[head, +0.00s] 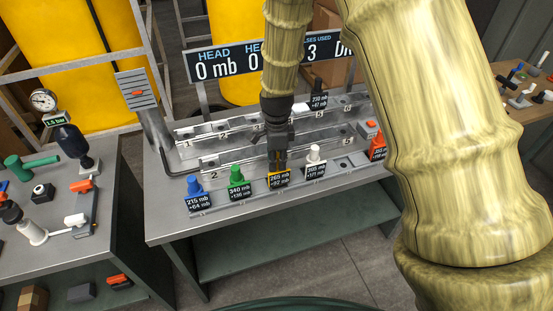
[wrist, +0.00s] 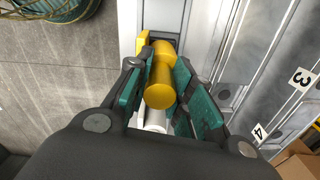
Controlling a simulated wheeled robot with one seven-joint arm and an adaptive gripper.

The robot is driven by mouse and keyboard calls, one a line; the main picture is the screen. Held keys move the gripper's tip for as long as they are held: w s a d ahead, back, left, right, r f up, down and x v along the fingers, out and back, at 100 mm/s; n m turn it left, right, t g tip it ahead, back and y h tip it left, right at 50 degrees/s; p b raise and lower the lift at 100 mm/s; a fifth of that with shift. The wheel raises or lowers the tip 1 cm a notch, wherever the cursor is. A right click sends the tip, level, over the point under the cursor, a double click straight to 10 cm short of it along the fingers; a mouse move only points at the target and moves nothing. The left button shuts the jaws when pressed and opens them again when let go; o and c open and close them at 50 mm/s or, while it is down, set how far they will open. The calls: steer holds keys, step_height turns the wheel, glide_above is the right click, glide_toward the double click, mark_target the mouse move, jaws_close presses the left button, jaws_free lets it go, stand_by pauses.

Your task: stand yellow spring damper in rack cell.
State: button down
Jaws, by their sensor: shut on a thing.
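The yellow spring damper (head: 279,179) is in the front row, its label reading 265 mb, +92 mb. My gripper (head: 277,160) comes down on it from above and is shut on its upper part. In the wrist view the yellow damper (wrist: 160,82) lies between the teal finger pads of my gripper (wrist: 165,88). Whether its base touches the front strip is hard to tell. The rack (head: 228,165) behind it has two rails with numbered cells; 3 and 4 on the nearer rail are hidden behind my gripper in the head view.
The white one (wrist: 154,118) is close beside the yellow one. A black damper (head: 318,95) stands at the back rail. A side table (head: 60,240) is at left.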

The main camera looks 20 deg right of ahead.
steer(key=shift+f, duration=0.3)
steer(key=shift+f, duration=0.1)
steer(key=c, duration=1.3)
jaws_free()
steer(key=shift+o, duration=0.2)
steer(key=shift+r+b, duration=1.5)
steer(key=shift+r, duration=4.6)
